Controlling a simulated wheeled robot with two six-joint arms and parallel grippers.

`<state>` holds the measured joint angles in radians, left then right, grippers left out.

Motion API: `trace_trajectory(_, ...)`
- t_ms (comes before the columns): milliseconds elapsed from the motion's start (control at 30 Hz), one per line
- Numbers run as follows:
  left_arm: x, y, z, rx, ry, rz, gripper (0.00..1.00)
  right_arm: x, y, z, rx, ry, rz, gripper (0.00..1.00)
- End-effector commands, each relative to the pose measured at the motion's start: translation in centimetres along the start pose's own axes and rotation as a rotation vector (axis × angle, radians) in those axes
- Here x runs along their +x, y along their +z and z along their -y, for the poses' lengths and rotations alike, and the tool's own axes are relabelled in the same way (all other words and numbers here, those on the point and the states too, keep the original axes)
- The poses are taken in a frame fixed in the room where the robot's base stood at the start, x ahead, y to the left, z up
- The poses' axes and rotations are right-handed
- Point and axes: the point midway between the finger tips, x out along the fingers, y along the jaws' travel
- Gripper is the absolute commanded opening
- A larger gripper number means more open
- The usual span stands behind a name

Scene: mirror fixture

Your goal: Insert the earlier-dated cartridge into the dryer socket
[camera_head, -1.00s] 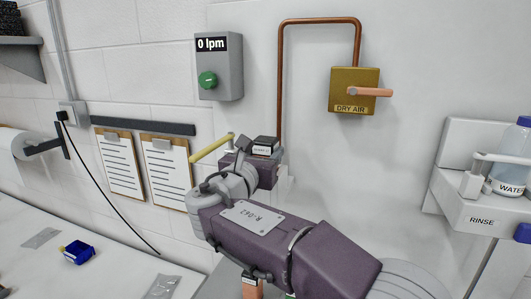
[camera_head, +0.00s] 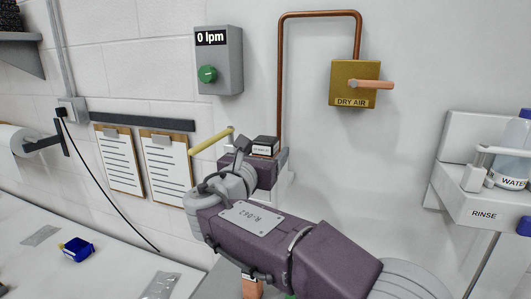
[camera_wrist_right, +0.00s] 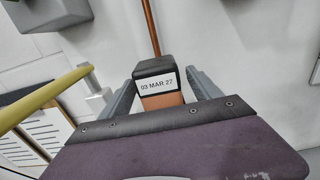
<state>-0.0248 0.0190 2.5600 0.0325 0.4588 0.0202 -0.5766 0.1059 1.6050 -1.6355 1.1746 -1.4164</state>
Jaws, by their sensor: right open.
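A cartridge with a black cap, a white label reading "03 MAR 27" and a copper-coloured body (camera_wrist_right: 162,101) stands between the fingers of my right gripper (camera_wrist_right: 163,84) in the right wrist view. The gripper is open, with a finger on each side. In the head view the cartridge's black cap (camera_head: 265,143) shows just beyond my right gripper (camera_head: 263,155), below the copper pipe. The cartridge's lower end and any socket under it are hidden by my gripper. An orange piece (camera_head: 252,288) shows partly below my right arm; I cannot tell what it is. My left gripper is out of view.
A yellow bar (camera_head: 211,142) sticks out left of the gripper. A flow box reading "0 lpm" (camera_head: 219,60) and a "DRY AIR" valve box (camera_head: 354,83) are on the wall. A rinse shelf (camera_head: 482,208) is at right. A blue object (camera_head: 77,249) lies on the bench at left.

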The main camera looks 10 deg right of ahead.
Motion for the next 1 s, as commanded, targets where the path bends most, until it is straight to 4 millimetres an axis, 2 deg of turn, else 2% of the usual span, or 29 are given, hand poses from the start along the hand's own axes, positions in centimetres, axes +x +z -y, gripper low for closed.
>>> trace_trajectory(200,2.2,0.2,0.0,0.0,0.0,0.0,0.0,-4.6,-0.5,-0.1,0.004,0.008,0.001,0.72)
trace_trajectory(400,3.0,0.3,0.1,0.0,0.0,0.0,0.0,-8.0,-0.2,-0.1,0.001,0.005,0.0,0.72)
trace_trajectory(567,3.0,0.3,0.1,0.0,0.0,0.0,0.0,-8.7,0.0,0.0,0.001,0.002,0.0,0.72)
trace_trajectory(1000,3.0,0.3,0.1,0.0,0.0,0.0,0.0,-8.7,0.0,0.0,0.001,0.001,0.0,0.72)
